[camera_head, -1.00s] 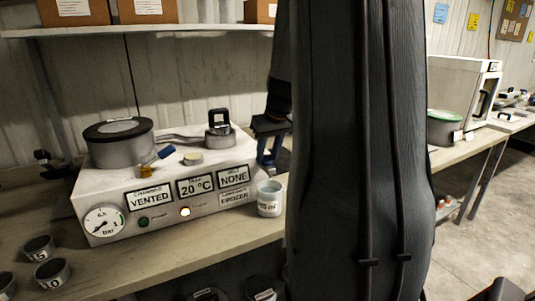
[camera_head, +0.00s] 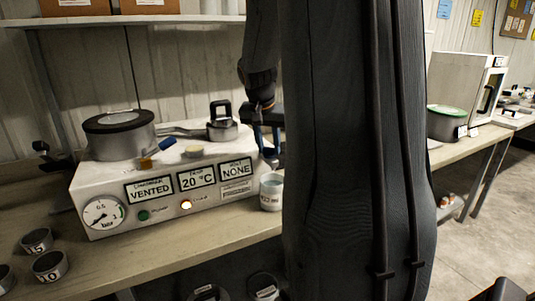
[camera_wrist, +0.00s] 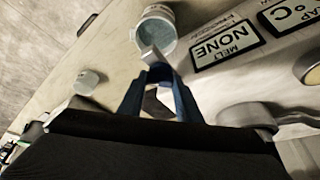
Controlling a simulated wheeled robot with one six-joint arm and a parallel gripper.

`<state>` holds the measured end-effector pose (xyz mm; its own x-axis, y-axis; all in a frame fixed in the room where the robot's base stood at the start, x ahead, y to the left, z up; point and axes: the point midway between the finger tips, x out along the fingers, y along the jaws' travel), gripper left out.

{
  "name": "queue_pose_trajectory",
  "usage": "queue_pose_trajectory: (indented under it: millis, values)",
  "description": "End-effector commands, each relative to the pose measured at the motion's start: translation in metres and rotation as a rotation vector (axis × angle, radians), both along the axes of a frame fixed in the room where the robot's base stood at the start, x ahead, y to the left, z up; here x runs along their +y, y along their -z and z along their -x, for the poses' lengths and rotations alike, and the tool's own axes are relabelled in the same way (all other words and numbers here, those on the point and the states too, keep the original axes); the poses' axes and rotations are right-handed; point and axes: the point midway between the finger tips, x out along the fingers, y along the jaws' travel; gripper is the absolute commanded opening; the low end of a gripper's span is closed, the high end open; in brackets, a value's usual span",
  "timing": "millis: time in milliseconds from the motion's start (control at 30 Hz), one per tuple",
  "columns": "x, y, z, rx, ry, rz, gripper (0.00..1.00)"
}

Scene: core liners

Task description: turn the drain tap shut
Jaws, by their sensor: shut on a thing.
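The drain tap shows in the wrist view as a small pale grey lever (camera_wrist: 152,55) at the tips of my blue fingers, just beside the cup's rim. My gripper (camera_wrist: 159,73) is shut on this lever. In the head view my gripper (camera_head: 269,150) is at the right end of the white box (camera_head: 165,175), above and behind a small cup (camera_head: 271,192). The cup also shows in the wrist view (camera_wrist: 157,30), with bluish contents. The tap's body is mostly hidden by my fingers, and I cannot tell how far it is turned.
A lidded pot (camera_head: 119,137), a blue-handled brass valve (camera_head: 158,155) and a grey clamp part (camera_head: 222,125) sit on the box. The panel reads VENTED, 20 °C and NONE. Small numbered cups (camera_head: 50,265) stand at the bench's left. My arm hides the bench's middle.

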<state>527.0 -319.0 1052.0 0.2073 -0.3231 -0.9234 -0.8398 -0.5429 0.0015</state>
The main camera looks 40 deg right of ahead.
Motion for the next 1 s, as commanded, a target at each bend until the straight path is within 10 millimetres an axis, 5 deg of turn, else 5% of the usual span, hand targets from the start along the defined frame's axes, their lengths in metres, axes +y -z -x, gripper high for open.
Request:
queue_pose_trajectory:
  millis: [600, 1000]
  values:
    - [0.0017, 0.0026, -0.0054, 0.000, 0.566, -0.002, 0.09]
    - [0.0018, 0.0011, -0.0064, 0.000, 0.779, -0.002, 0.09]
